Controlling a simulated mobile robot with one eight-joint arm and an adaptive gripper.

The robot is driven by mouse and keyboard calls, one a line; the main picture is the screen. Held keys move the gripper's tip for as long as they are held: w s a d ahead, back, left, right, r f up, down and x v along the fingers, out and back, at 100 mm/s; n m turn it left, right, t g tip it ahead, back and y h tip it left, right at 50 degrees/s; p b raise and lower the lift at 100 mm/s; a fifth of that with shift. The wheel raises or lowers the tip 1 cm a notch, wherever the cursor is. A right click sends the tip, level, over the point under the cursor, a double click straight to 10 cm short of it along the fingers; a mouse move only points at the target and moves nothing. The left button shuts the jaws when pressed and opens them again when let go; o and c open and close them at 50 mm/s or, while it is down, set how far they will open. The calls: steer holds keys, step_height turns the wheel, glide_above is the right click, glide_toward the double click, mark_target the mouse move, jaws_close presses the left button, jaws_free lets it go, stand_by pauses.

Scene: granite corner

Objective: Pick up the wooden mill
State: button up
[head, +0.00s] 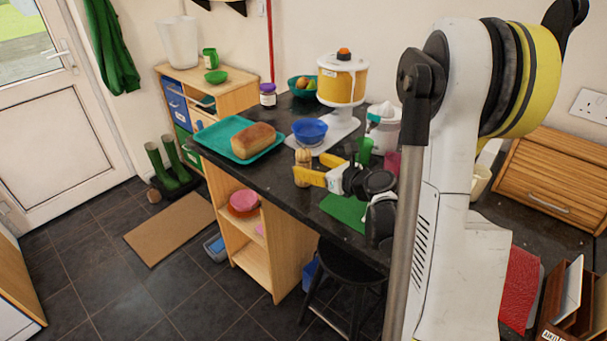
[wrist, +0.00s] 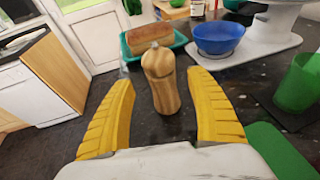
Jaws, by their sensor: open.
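The wooden mill (wrist: 163,80) stands upright on the dark counter, a light turned-wood body with a rounded top and a small metal knob. My gripper (wrist: 164,100) is open, with one yellow finger on each side of the mill in the wrist view and a visible gap to both. In the head view my gripper (head: 318,170) reaches in from the right, and the mill (head: 303,159) shows at its fingertips, its lower part partly hidden by a finger.
A blue bowl (head: 310,131) stands behind the mill, with a bread loaf (head: 253,141) on a teal tray (head: 230,152) to the left. A green cup (wrist: 297,84) and a green mat (head: 343,209) are to the right. The counter's front edge is close.

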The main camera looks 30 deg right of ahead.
steer(key=b+x, duration=0.1)
steer(key=x, duration=0.3)
steer(key=shift+w+d+f, duration=0.1)
steer(key=shift+f, duration=0.1)
steer(key=c, duration=1.4)
steer(key=shift+r, duration=0.15)
